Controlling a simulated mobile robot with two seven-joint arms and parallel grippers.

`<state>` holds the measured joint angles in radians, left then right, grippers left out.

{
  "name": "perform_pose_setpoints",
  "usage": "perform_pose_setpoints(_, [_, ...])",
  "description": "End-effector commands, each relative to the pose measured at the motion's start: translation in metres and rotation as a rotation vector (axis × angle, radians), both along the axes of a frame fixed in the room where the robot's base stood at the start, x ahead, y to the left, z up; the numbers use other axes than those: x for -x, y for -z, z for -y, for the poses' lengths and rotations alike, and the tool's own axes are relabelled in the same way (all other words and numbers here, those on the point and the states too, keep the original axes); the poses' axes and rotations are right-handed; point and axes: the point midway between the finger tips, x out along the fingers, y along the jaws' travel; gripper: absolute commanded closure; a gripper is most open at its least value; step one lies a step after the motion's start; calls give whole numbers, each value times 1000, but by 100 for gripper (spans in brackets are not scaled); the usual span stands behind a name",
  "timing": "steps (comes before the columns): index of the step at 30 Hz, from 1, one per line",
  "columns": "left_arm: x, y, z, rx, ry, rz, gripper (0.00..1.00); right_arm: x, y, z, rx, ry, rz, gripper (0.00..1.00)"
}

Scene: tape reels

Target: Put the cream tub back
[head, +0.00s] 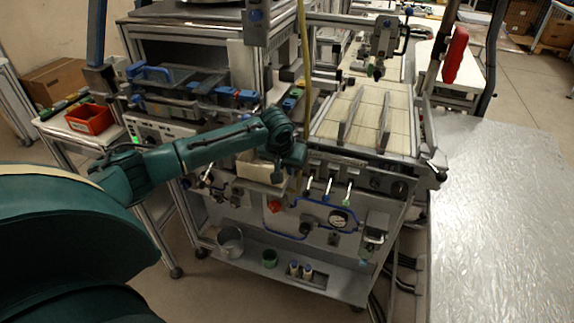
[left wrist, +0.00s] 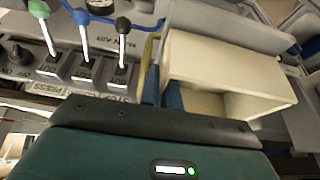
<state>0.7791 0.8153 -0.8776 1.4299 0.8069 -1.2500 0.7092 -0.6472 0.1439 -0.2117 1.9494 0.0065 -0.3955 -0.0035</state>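The cream tub (head: 256,172) is an open rectangular box at the front of the machine, partly hidden by my left arm in the head view. In the left wrist view the tub (left wrist: 205,62) shows large, tilted in the picture, and its visible inside looks empty. My left gripper (left wrist: 162,88) has its two blue fingers close together on either side of one tub wall, so it appears shut on the tub. In the head view this gripper (head: 285,178) is at the tub's right end. I cannot tell whether the tub touches anything below it. My right gripper is not in view.
Levers with coloured knobs (head: 329,187) stand just right of the tub. A pressure gauge (head: 339,219) is lower on the panel. The lower shelf holds a metal bucket (head: 230,242), a green cup (head: 269,258) and small bottles. A red bin (head: 90,119) sits at left.

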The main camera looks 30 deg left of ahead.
Motion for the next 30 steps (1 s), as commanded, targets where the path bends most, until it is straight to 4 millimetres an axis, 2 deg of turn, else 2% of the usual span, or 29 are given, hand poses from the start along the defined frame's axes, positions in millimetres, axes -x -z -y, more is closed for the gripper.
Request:
perform_pose_setpoints(9, [0, 3, 0, 0, -1, 2, 100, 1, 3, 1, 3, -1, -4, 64])
perform_pose_setpoints(10, [0, 3, 0, 0, -1, 2, 93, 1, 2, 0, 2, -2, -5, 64])
perform_pose_setpoints(17, [0, 2, 0, 0, -1, 2, 74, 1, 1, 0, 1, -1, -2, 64])
perform_pose_setpoints(25, [0, 0, 0, 0, -1, 3, 74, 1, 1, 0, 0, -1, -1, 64])
perform_pose_setpoints(30, [6, -17, 1, 0, 0, 5, 74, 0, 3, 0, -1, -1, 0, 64])
